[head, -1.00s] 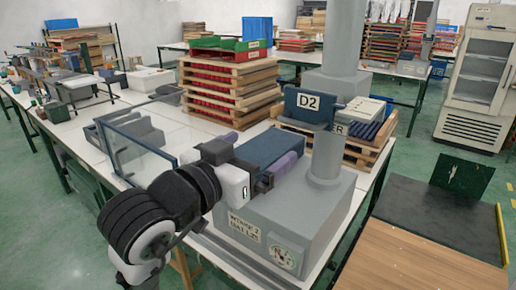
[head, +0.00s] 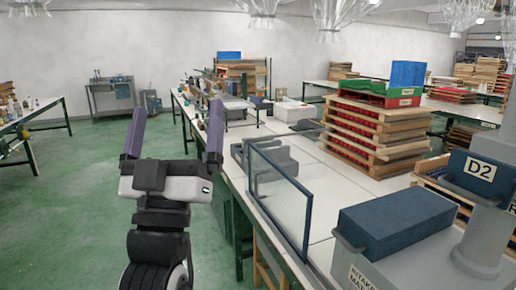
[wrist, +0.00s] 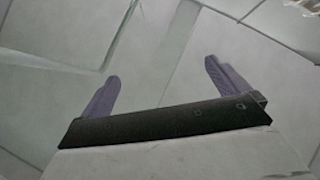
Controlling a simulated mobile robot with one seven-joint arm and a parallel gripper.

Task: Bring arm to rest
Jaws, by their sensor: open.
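My gripper (head: 175,140) is raised at the left of the head view, with its two purple fingers pointing up and spread wide apart. Nothing is between them. In the wrist view the two purple fingers (wrist: 160,85) also stand apart and empty, with only blurred pale surfaces behind them. My gripper shows against the green floor, to the left of the long white table (head: 305,150).
On the table are a glass panel (head: 280,205), a grey fixture (head: 265,158), a stack of wooden trays (head: 375,135) with a blue box (head: 407,74) on top, and a grey machine (head: 400,262) labelled D2. Open green floor (head: 75,200) lies left.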

